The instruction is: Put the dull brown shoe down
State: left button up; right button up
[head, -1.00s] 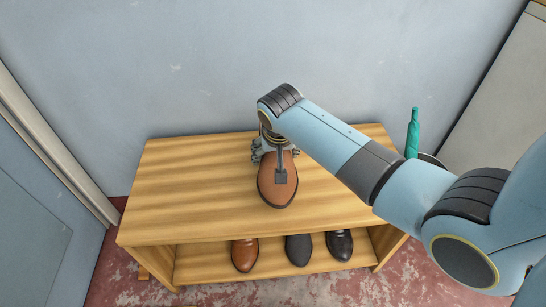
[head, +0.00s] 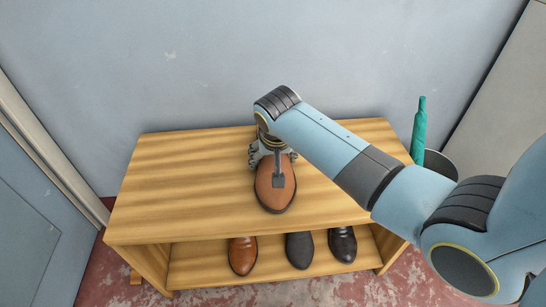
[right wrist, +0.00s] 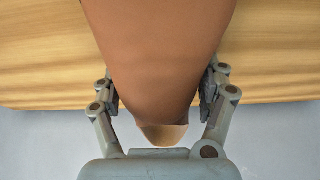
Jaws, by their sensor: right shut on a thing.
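The dull brown shoe (head: 272,192) is over the top board of the wooden shoe bench (head: 190,185), toe to the front. My right gripper (head: 271,157) is at its rear end, and part of the shoe is hidden by my wrist. In the right wrist view the shoe (right wrist: 157,60) fills the middle, and the fingers of my right gripper (right wrist: 158,92) press on both its sides. I cannot tell whether the sole touches the board. My left gripper is not in view.
On the lower shelf stand a shiny brown shoe (head: 242,255), a dull black shoe (head: 299,250) and a shiny black shoe (head: 342,244). The bench top is clear on both sides.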

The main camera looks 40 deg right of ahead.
jog(key=o, duration=1.5)
